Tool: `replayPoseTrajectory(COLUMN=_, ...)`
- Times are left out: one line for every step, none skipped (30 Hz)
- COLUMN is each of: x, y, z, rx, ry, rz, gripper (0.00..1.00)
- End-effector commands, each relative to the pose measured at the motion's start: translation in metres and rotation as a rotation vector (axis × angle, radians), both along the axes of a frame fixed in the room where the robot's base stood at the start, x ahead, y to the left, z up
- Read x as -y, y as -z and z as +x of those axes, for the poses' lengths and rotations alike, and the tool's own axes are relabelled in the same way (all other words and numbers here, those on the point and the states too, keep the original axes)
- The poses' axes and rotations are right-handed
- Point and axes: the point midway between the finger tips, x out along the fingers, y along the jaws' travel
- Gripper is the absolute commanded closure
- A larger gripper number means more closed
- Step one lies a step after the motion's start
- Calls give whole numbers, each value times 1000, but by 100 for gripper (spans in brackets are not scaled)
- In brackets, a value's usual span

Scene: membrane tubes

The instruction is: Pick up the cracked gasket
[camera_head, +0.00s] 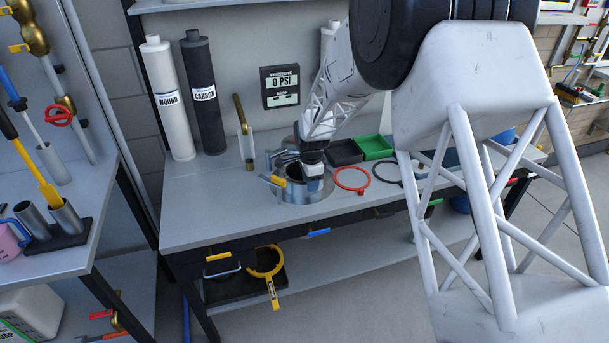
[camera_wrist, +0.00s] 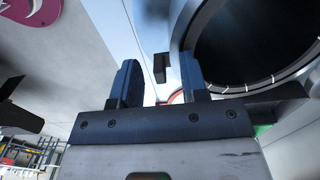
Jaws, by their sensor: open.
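A red-orange ring (camera_head: 351,180) and a black ring (camera_head: 388,172) lie flat on the bench to the right of a round metal housing (camera_head: 300,192). I cannot tell a crack in either ring, nor whether a gasket sits inside the housing. My gripper (camera_head: 314,172) points down at the housing's opening and partly hides it. In the wrist view my gripper (camera_wrist: 160,82) has its two dark fingers apart with nothing clearly between them. A large round dark opening with a metal rim (camera_wrist: 232,90) fills the upper right there.
A black tray (camera_head: 345,152) and a green tray (camera_head: 375,147) stand behind the rings. Tall white (camera_head: 168,98) and dark (camera_head: 203,92) cylinders stand at the back left. A gauge (camera_head: 281,86) reads 0 PSI. The bench's left front is clear.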

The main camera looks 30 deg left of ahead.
Motion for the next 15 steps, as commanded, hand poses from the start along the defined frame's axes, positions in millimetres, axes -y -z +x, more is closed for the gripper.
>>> replayPoseTrajectory(x=0, y=0, z=0, rx=0, ry=0, rz=0, gripper=60)
replayPoseTrajectory(x=0, y=0, z=0, rx=0, ry=0, rz=0, gripper=60)
replayPoseTrajectory(x=0, y=0, z=0, rx=0, ry=0, rz=0, gripper=60)
replayPoseTrajectory(x=0, y=0, z=0, rx=0, ry=0, rz=0, gripper=60)
replayPoseTrajectory(x=0, y=0, z=0, rx=0, ry=0, rz=0, gripper=64)
replayPoseTrajectory(x=0, y=0, z=0, rx=0, ry=0, rz=0, gripper=70)
replayPoseTrajectory(x=0, y=0, z=0, rx=0, ry=0, rz=0, gripper=75)
replayPoseTrajectory(x=0, y=0, z=0, rx=0, ry=0, rz=0, gripper=80)
replayPoseTrajectory(x=0, y=0, z=0, rx=0, ry=0, rz=0, gripper=86)
replayPoseTrajectory(x=0, y=0, z=0, rx=0, ry=0, rz=0, gripper=90)
replayPoseTrajectory(x=0, y=0, z=0, rx=0, ry=0, rz=0, gripper=95)
replayPoseTrajectory(x=0, y=0, z=0, rx=0, ry=0, rz=0, gripper=100)
replayPoseTrajectory(x=0, y=0, z=0, rx=0, ry=0, rz=0, gripper=100)
replayPoseTrajectory(x=0, y=0, z=0, rx=0, ry=0, rz=0, gripper=100)
replayPoseTrajectory(x=0, y=0, z=0, rx=0, ry=0, rz=0, gripper=100)
